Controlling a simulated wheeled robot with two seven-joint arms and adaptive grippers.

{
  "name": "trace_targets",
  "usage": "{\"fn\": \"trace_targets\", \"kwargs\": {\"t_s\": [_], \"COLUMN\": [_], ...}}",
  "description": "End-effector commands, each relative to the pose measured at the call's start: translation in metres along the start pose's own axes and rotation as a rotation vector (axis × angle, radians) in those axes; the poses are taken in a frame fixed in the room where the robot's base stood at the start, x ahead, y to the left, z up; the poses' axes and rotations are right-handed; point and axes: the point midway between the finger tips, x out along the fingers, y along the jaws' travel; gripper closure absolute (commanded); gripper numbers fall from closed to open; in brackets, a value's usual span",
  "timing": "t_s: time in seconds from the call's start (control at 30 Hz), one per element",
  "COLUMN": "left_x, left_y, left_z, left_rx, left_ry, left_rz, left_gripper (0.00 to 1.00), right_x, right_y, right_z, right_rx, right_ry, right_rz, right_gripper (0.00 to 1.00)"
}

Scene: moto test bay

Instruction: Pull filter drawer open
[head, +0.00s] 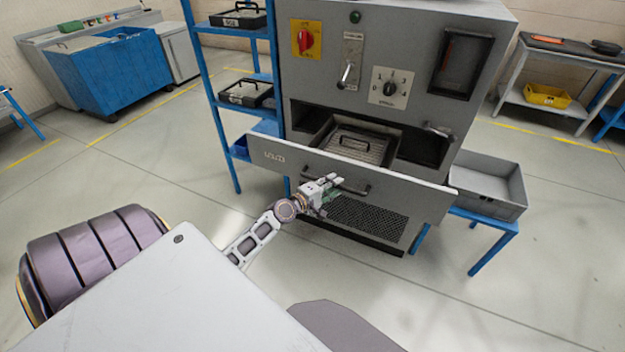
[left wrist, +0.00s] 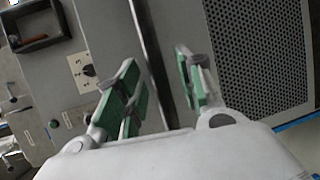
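The filter drawer (head: 410,197) stands pulled out from the grey machine, its wide front panel well forward of the cabinet. A filter tray with a black handle (head: 358,146) shows behind that panel. The drawer's dark bar handle (head: 355,188) is on the front face. My left gripper (head: 332,187) is at the handle's left part, partly covering it. In the left wrist view, the green-padded fingers (left wrist: 160,88) are apart, with a dark bar between them and visible gaps beside it; contact cannot be told. My right gripper is not in view.
A blue shelf rack (head: 213,95) with black trays stands left of the machine. A grey bin (head: 490,183) on a blue stand is close to the drawer's right end. A perforated panel (head: 365,215) lies below the drawer. The floor at right front is clear.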

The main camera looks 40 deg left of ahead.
Motion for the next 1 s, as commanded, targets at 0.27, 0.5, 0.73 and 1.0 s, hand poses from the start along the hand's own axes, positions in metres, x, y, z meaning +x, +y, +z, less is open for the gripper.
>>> {"fn": "trace_targets", "kwargs": {"t_s": [0.27, 0.5, 0.73, 1.0], "left_x": [-0.022, -0.041, -0.058, -0.078], "left_y": [-0.001, -0.001, -0.001, -0.001], "left_z": [0.0, 0.0, 0.0, 0.0], "left_rx": [0.001, 0.001, 0.001, 0.001], "left_ry": [0.0, 0.0, 0.0, 0.0], "left_rz": [-0.002, -0.002, -0.001, -0.002], "left_gripper": [0.63, 0.63, 0.63, 0.63], "right_x": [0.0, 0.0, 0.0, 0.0], "right_y": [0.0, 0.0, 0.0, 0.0], "right_z": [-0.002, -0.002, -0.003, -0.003], "right_rx": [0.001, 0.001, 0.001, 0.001], "right_ry": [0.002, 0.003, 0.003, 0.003], "right_rz": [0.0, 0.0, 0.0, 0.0], "right_gripper": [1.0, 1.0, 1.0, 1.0]}}
